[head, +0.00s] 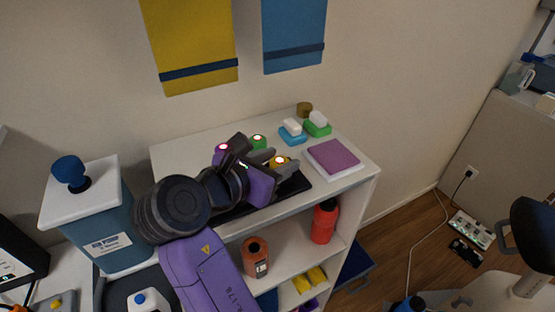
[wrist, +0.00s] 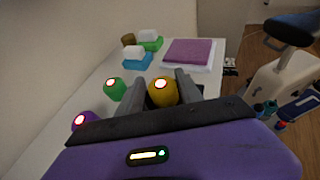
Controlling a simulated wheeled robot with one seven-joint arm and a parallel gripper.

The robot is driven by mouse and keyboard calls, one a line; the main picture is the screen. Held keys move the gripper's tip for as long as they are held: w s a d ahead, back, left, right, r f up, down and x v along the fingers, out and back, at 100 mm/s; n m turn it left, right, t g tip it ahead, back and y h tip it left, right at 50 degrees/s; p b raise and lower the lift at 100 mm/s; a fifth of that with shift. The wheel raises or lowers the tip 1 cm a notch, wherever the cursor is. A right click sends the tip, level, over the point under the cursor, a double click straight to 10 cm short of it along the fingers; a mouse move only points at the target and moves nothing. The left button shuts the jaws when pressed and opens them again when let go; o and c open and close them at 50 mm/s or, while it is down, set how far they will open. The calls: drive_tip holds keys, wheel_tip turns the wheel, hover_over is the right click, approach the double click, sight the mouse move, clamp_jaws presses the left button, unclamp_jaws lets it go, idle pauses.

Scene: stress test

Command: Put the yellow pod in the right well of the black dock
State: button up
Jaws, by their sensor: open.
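The yellow pod (head: 279,163) with a glowing top is on or just above the white shelf top; its base is hidden. In the wrist view the yellow pod (wrist: 161,95) sits between the two grey fingers of my gripper (wrist: 160,92). My gripper (head: 276,164) is open around it in the head view; I cannot tell whether a finger touches it. The black dock (head: 298,184) lies under and beside my purple gripper body, mostly covered. A dark bit of it shows right of the fingers in the wrist view (wrist: 212,90). Its wells are hidden.
A green pod (wrist: 115,88) and a purple pod (wrist: 84,120) stand left of the fingers. Blue and green trays (head: 293,137) with white blocks, a brown round item (head: 304,109) and a purple book (head: 333,157) lie beyond. The shelf top's back left (head: 185,155) is clear.

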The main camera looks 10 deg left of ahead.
drive_tip(key=v, duration=0.7)
drive_tip(key=shift+s+a+r+b, duration=0.15)
drive_tip(key=shift+s+b, duration=0.15)
drive_tip(key=shift+s, duration=0.05)
